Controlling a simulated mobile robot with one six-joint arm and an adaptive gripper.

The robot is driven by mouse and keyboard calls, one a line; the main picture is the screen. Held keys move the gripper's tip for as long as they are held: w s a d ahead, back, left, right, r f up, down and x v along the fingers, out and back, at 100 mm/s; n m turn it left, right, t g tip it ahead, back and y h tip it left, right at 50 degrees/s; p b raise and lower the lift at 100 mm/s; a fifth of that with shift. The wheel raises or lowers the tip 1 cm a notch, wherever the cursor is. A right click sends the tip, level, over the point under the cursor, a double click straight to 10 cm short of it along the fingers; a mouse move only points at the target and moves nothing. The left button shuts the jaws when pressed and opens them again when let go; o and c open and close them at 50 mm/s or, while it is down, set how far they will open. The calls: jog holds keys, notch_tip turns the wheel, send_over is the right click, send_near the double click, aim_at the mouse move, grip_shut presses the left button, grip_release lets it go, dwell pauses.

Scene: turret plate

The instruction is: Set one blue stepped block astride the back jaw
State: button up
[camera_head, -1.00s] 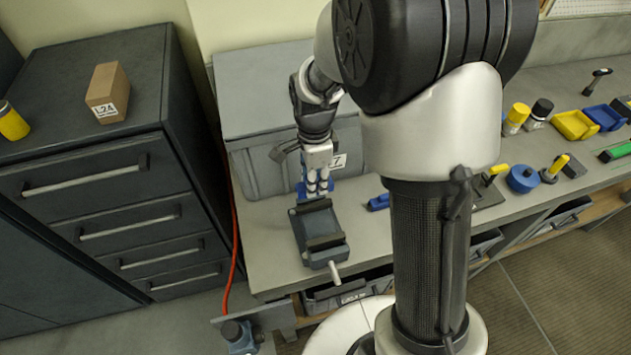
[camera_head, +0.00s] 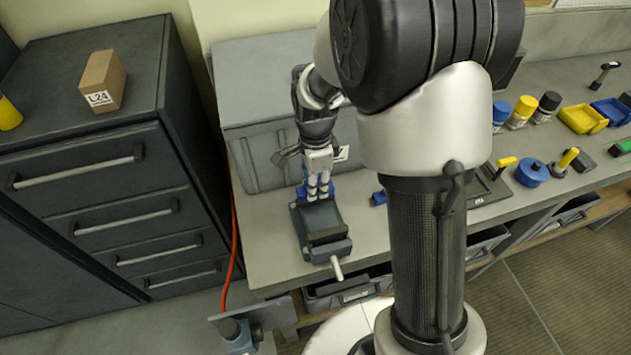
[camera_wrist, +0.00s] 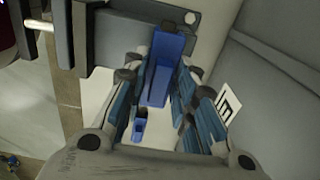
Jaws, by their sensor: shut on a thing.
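My gripper (camera_head: 318,190) points down at the back end of the grey vise (camera_head: 325,220) in the head view. It is shut on a blue stepped block (camera_wrist: 166,68), which shows between the finger pads in the wrist view. In the head view only a little blue shows beside the fingers. The block's far end overlaps the vise body (camera_wrist: 125,38) in the wrist view; I cannot tell whether they touch. The fingers largely hide the back jaw in the head view. Another blue block (camera_head: 379,197) lies on the bench right of the vise.
A grey lidded bin (camera_head: 262,150) stands close behind my gripper. The vise handle (camera_head: 337,268) sticks out at the front. A dark drawer cabinet (camera_head: 90,165) stands left.

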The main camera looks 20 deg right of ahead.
jog(key=shift+f, duration=0.15)
dwell(0.3)
jog(key=shift+f+b, duration=0.55)
jog(key=shift+f, duration=0.1)
jog(key=shift+f, duration=0.2)
jog(key=shift+f, duration=0.2)
dwell(0.3)
jog(key=shift+f+b, duration=0.3)
jog(key=shift+b, duration=0.15)
dwell(0.8)
jog(key=o, duration=1.1)
jog(key=shift+o, duration=0.2)
